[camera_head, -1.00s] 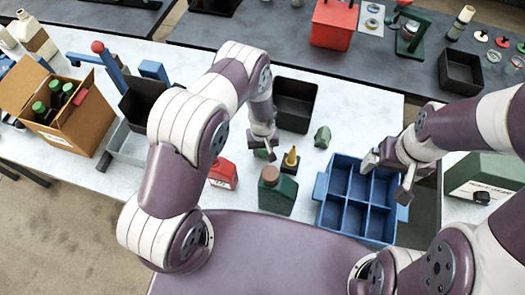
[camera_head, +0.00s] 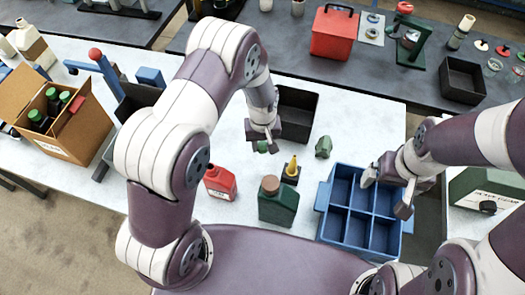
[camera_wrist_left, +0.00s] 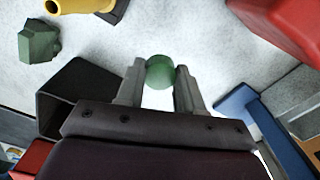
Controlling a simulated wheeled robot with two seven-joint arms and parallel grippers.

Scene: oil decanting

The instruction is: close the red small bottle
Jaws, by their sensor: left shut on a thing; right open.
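The red small bottle (camera_head: 220,182) stands on the white table, below and left of my left gripper in the head view. Part of it shows at the top right of the left wrist view (camera_wrist_left: 285,25). My left gripper (camera_head: 264,143) is shut on a small rounded green cap (camera_wrist_left: 160,72), held between its fingertips above the table and apart from the bottle. The cap is mostly hidden by the gripper in the head view. My right gripper (camera_head: 388,190) is open and empty over the blue divided tray (camera_head: 322,197).
A green bottle with a brown cap (camera_head: 278,201) stands right of the red one. A yellow cone on a dark base (camera_head: 291,171), a green lump (camera_head: 323,147) and a black bin (camera_head: 299,112) are nearby. A cardboard box (camera_head: 85,135) holds bottles at left.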

